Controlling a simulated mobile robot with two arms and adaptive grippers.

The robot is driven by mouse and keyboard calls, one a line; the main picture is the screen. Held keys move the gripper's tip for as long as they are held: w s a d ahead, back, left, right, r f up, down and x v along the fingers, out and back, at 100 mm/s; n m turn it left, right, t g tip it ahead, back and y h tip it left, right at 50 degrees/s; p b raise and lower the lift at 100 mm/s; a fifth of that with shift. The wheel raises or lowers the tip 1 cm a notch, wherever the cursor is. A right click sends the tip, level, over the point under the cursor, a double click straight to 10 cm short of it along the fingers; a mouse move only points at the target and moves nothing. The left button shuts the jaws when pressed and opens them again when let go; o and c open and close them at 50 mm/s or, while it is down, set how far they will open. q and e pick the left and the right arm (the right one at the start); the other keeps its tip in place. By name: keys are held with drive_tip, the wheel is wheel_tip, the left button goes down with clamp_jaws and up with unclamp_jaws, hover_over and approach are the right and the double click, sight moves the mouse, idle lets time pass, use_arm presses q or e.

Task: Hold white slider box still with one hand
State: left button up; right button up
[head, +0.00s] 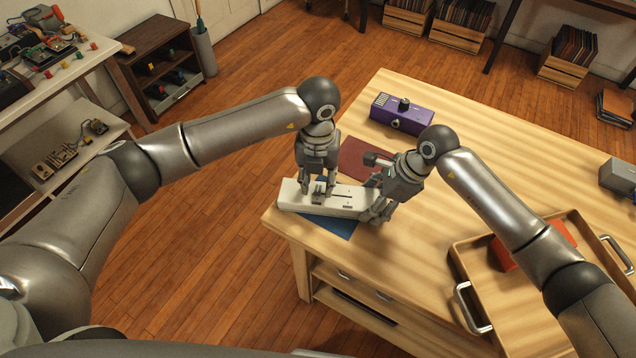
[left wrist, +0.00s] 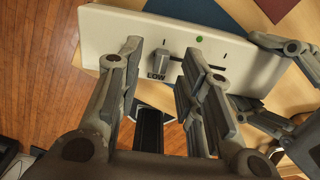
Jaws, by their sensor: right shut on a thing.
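The white slider box (head: 346,203) lies flat at the near left corner of the table, partly over a blue sheet. It also spans the top of the left wrist view (left wrist: 112,28), with a grey slider knob (left wrist: 160,61), a "LOW" label and a green dot (left wrist: 199,39). My left gripper (head: 317,192) is above the box, fingers pointing down and apart. In the left wrist view the knob shows in the gap between its fingers, with space on both sides. My right gripper (head: 375,202) is shut on the right end of the box.
A dark red sheet (head: 355,158) lies behind the box and a blue sheet (head: 331,226) under it. A purple device (head: 400,114) stands farther back. A wooden tray (head: 478,262) with a red item (head: 505,254) is at the right. The table's middle is clear.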

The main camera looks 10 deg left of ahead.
use_arm(q)
drive_tip(key=shift+f, duration=0.95)
clamp_jaws()
